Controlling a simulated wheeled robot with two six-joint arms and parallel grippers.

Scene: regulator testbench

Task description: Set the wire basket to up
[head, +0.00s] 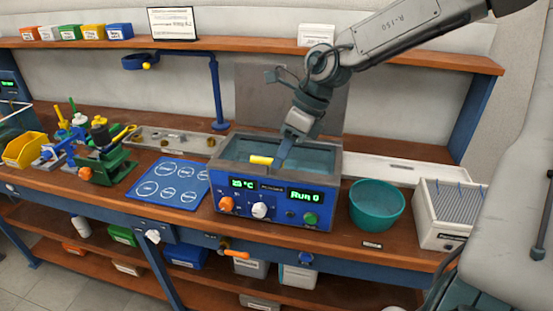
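A water bath (270,188) with a blue front panel stands mid-bench; its display reads "Run 0". A short yellow bar (261,160) shows at the bath's opening, possibly the wire basket's handle. The basket's wire body cannot be made out, so its height is unclear. My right gripper (282,156) reaches down from the upper right over the bath. Its blue fingertips are just right of the yellow bar, and I cannot tell whether they touch it or how far apart they are. My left gripper is not in view.
A teal bowl (376,206) and a white slotted rack (449,214) stand right of the bath. A blue mat with white circles (169,183) lies to its left, with a green fixture (105,160) beyond. An upper shelf (390,58) runs behind my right arm.

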